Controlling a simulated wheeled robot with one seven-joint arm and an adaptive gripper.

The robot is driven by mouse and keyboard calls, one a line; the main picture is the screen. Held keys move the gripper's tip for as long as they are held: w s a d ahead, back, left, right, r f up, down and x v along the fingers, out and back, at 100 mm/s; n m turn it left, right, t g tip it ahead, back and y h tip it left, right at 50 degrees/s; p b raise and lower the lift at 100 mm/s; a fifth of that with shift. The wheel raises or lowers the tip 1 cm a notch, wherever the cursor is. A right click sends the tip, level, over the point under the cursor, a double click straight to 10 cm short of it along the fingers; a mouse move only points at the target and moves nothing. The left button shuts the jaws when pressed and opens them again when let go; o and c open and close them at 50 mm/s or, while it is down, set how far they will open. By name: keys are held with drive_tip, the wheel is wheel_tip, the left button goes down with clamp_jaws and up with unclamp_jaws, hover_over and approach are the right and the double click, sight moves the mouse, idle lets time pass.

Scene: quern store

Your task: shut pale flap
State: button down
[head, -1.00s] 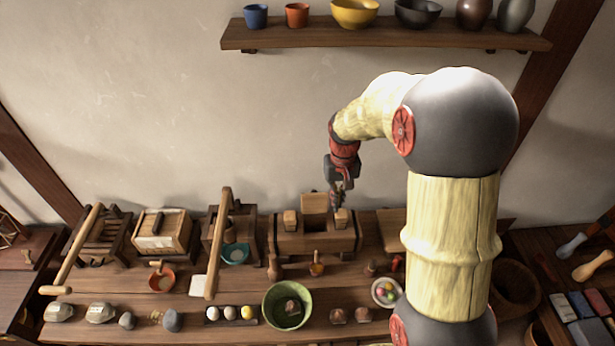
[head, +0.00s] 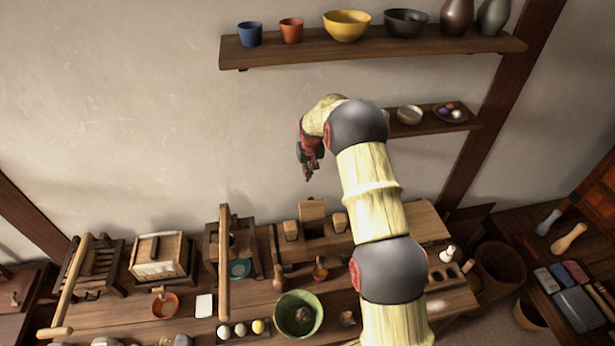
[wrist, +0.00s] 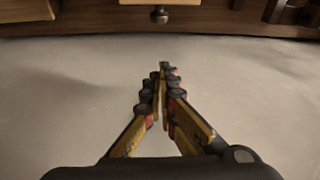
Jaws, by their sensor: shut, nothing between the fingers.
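A light-brown wooden panel (head: 312,209) stands upright at the back of a dark wooden block stand (head: 316,245) on the bench; it looks like an open flap, though I cannot be sure it is the pale one. A box with a pale front (head: 160,262) stands further left, its top slats closed. My gripper (head: 309,177) hangs in the air in front of the wall, above and apart from the upright panel. In the wrist view my gripper (wrist: 163,72) is shut and empty. A pale board with a dark knob (wrist: 160,14) shows at that view's top edge.
A tall wooden lever (head: 224,262) rises left of the stand. A green bowl (head: 298,314) and an orange bowl (head: 166,305) stand in front. Shelves (head: 380,47) hang above; the wall space around my gripper is clear.

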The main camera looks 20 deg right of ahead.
sight(312, 208)
wheel_tip(312, 208, down, 7)
drive_tip(key=s+p, duration=0.1)
drive_tip(key=s, duration=0.1)
drive_tip(key=shift+s+a, duration=0.25)
drive_tip(key=shift+s, duration=0.1)
drive_tip(key=shift+r, duration=0.1)
